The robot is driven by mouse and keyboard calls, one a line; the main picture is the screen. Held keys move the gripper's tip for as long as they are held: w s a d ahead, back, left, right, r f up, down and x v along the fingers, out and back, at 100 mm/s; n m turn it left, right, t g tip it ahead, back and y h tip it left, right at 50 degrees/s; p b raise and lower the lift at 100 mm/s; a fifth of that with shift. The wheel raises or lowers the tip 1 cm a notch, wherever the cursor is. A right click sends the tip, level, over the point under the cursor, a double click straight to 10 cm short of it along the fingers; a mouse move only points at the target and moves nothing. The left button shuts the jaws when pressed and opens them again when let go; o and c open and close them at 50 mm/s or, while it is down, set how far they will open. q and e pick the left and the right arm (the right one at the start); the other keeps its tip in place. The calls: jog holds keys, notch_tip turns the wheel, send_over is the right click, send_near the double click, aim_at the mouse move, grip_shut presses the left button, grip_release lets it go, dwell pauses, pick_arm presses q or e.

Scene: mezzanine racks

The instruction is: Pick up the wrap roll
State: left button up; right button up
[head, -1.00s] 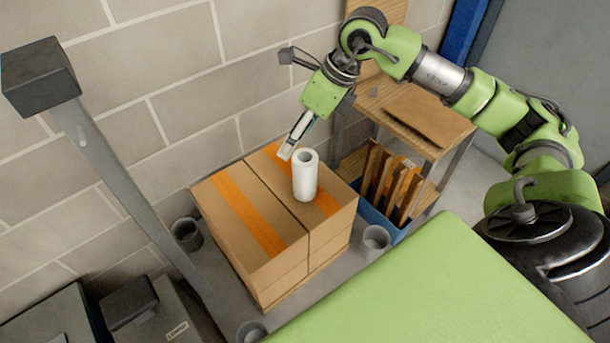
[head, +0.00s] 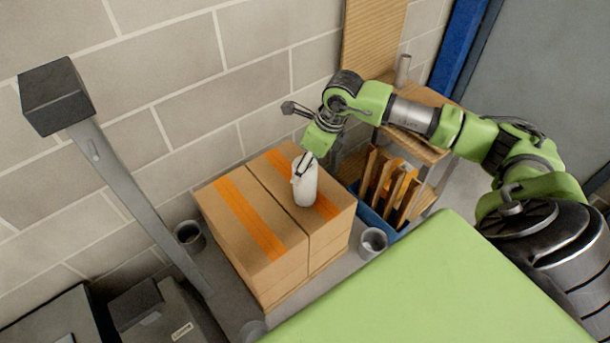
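The wrap roll (head: 305,187) is a white cylinder standing upright on top of the taped cardboard boxes (head: 262,213). My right gripper (head: 303,166) comes down from above, with its fingers at the top of the roll. The fingers overlap the roll's upper end in the picture and partly hide it. Whether they are closed on it is too small to tell. My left gripper is not in view.
A wooden shelf unit (head: 428,153) stands behind at the right, with a small grey cylinder (head: 403,70) on top. A blue bin (head: 372,216) holds upright boards. A grey post (head: 135,190) stands left of the boxes, before the block wall (head: 190,65).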

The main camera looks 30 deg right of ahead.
jog(key=shift+x, duration=1.2)
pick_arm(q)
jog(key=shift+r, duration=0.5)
pick_arm(e)
jog(key=shift+w, duration=0.1)
grip_shut()
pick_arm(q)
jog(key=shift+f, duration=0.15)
pick_arm(e)
jog(key=shift+r, duration=0.15)
pick_arm(q)
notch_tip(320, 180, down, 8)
jog(key=b, duration=0.8)
pick_arm(e)
jog(key=s+r, duration=1.3)
jog(key=s, duration=0.1)
jog(key=shift+a+f, duration=0.1)
jog(key=shift+a, duration=0.05)
